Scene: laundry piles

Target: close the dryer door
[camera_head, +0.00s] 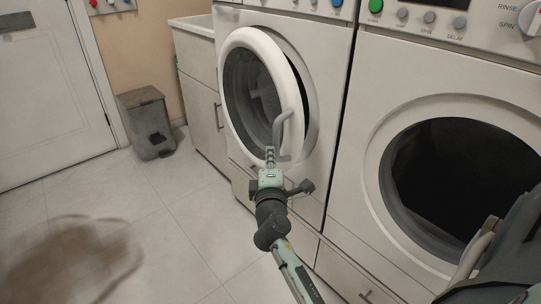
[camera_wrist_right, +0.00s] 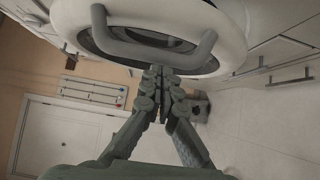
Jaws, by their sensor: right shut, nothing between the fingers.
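A round white-rimmed door (camera_head: 290,68) with a dark window stands partly open on the left front-loading machine (camera_head: 318,38). A curved grey handle (camera_head: 284,128) is on its right side. My right gripper (camera_head: 270,156) is shut and empty, with its fingertips close to the lower part of the handle; contact cannot be told. In the right wrist view, the shut fingertips (camera_wrist_right: 158,70) point at the door, and the handle (camera_wrist_right: 150,54) spans just beyond them. My left gripper is not in view.
The right machine (camera_head: 362,135) has a dark, uncovered round opening. A cabinet (camera_head: 202,95) stands left of the machines, with a grey bin (camera_head: 147,122) beside it. A white door (camera_head: 50,95) is at the far left.

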